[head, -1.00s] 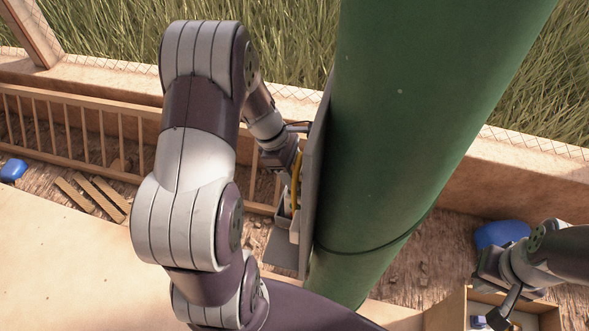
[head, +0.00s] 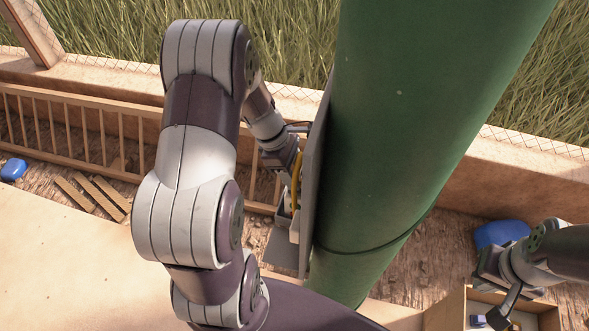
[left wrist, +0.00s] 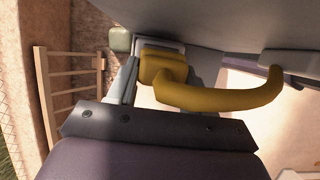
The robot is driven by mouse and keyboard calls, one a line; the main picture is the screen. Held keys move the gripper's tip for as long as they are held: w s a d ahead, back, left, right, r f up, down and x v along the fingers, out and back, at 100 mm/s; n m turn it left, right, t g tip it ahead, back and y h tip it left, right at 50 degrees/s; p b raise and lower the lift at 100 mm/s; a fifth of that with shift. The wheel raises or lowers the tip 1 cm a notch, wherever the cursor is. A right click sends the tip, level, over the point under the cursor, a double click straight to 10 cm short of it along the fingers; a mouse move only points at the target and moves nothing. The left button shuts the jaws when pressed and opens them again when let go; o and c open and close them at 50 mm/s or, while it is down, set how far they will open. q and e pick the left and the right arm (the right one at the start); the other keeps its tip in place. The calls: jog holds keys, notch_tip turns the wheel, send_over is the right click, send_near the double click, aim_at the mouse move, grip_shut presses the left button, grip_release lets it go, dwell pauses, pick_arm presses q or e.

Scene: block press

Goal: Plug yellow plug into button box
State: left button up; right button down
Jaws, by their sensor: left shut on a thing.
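The yellow plug (left wrist: 162,72) shows in the left wrist view, with its thick yellow cable (left wrist: 230,98) curving off to the right. My left gripper (left wrist: 140,78) is shut on the plug. In the head view my left gripper (head: 286,163) is beside a grey panel (head: 313,165) on the green column, and a yellow strip of cable (head: 296,186) shows just below it. Small pale boxes (head: 285,216) are on the panel below; which is the button box, and whether the plug touches it, I cannot tell. My right gripper (head: 504,304) is at the lower right; its jaws are unclear.
The large green column (head: 410,120) fills the middle of the head view. An open box (head: 450,312) with a small item is under my right gripper. A blue object (head: 500,234) lies behind it. Wooden railing (head: 70,115) and loose planks (head: 88,195) are at the left.

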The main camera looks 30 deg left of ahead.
pick_arm(q)
jog(key=shift+f, duration=0.6)
dwell(0.6)
jog(key=o, duration=1)
jog(key=shift+o, duration=0.2)
jog(key=p+v, duration=0.1)
jog(key=v, duration=1.1)
jog(key=shift+a+r, duration=0.2)
jog(key=shift+r, duration=0.1)
jog(key=shift+s, duration=0.1)
